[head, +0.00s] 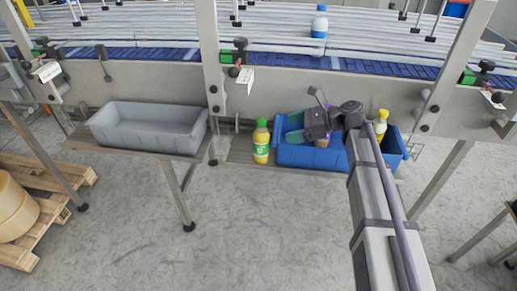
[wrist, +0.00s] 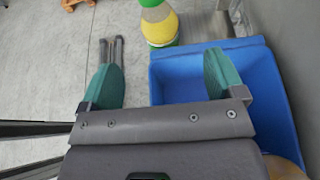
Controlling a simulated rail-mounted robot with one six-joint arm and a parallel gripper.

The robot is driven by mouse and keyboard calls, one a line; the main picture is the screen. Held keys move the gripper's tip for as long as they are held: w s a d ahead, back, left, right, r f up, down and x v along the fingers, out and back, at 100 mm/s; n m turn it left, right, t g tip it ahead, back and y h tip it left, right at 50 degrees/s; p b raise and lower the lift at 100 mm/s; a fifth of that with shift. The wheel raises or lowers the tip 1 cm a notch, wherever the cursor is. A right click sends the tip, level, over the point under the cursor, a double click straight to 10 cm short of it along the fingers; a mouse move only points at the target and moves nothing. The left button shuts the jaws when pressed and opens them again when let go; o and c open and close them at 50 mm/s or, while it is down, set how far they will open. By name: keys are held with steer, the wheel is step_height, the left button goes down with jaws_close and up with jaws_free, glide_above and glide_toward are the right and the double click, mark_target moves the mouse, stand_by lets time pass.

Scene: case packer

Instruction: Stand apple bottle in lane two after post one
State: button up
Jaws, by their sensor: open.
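A yellow bottle with a green cap and green label (head: 261,142), possibly the apple bottle, stands upright on the shelf just left of the blue crate (head: 300,156). In the wrist view the bottle (wrist: 158,24) shows at the top, beyond my fingertips, with part cut off. My gripper (head: 288,128) is over the left part of the crate, its green fingers spread and pointing left toward the bottle. In the wrist view my gripper (wrist: 165,75) is open with nothing between the fingers. Steel posts (head: 208,60) rise along the conveyor; which lane is two is not readable.
A grey tray (head: 150,125) sits on the shelf at left. A blue-capped bottle (head: 319,22) stands on the conveyor (head: 270,60) above. Pallet (head: 40,205) at far left.

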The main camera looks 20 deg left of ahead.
mark_target(262, 134)
steer(key=b+x, duration=0.2)
steer(key=x, duration=0.3)
steer(key=shift+s+f, duration=0.1)
steer(key=shift+f, duration=0.05)
steer(key=b+x, duration=0.2)
steer(key=x, duration=0.3)
steer(key=shift+s+a, duration=0.1)
steer(key=shift+a, duration=0.25)
steer(key=shift+d, duration=0.1)
steer(key=c, duration=1.3)
steer(key=shift+o, duration=0.2)
steer(key=shift+r, duration=0.2)
step_height(262, 134, up, 18)
steer(key=p, duration=1.8)
